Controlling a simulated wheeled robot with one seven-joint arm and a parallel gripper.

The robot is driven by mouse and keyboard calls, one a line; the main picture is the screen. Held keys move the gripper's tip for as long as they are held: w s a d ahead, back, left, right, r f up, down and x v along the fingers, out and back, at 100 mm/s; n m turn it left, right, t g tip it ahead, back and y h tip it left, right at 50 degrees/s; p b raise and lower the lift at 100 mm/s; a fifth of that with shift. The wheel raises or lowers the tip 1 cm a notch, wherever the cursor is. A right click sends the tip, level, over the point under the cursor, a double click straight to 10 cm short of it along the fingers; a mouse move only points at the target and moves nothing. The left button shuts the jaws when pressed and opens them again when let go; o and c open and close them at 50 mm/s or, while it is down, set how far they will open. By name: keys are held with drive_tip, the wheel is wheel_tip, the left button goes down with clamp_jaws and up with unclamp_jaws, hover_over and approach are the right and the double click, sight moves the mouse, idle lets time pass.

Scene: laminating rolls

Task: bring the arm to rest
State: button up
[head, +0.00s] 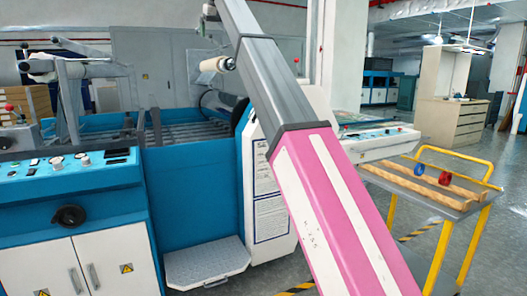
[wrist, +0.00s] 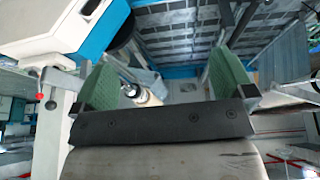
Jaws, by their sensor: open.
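My gripper (wrist: 166,78) shows in the wrist view, with two green finger pads standing wide apart. It is open, and nothing is held between the pads. A cream roll (wrist: 152,92) with a dark end shows beyond the gap, apart from the fingers. In the head view my pink, white and grey arm rises across the middle and leaves the top edge, so my gripper is out of sight there. A cream roll (head: 215,64) shows just left of the arm, at the laminating machine (head: 195,180).
A grey cart (head: 425,204) with yellow handles stands at right, bearing wooden rails (head: 412,186) with a red roll (head: 445,178) and a blue roll (head: 419,169). A control panel (head: 70,170) is at left. A step (head: 206,262) projects low in front. Open floor lies behind the cart.

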drive_tip(key=w+d+f+m, duration=0.1)
drive_tip(key=d+f, duration=0.4)
drive_tip(key=f, duration=0.9)
drive_tip(key=w+d+f+g+h, duration=0.1)
drive_tip(key=d+f, duration=0.3)
drive_tip(key=f, duration=1)
drive_tip(key=w+d+f+m, duration=0.1)
drive_tip(key=d+f, duration=0.4)
drive_tip(key=f, duration=0.9)
drive_tip(key=s+d+f, duration=0.3)
drive_tip(key=f, duration=0.5)
drive_tip(key=s+d+f+m+g, duration=0.1)
drive_tip(key=s+d+f, duration=0.1)
drive_tip(key=d+f, duration=0.35)
drive_tip(key=s+d+f, duration=0.2)
drive_tip(key=s+f, duration=0.1)
drive_tip(key=f, duration=0.7)
drive_tip(key=s+d+f+m+g, duration=0.1)
drive_tip(key=s+d+f, duration=0.5)
drive_tip(key=s+f, duration=0.5)
drive_tip(key=s+d+f+m+g, duration=0.1)
drive_tip(key=s+d+f, duration=0.5)
drive_tip(key=s+f, duration=0.6)
drive_tip(key=shift+s+d+f+h, duration=0.3)
drive_tip(key=shift+s+d+h, duration=0.1)
drive_tip(key=shift+s, duration=0.1)
drive_tip(key=shift+c, duration=0.3)
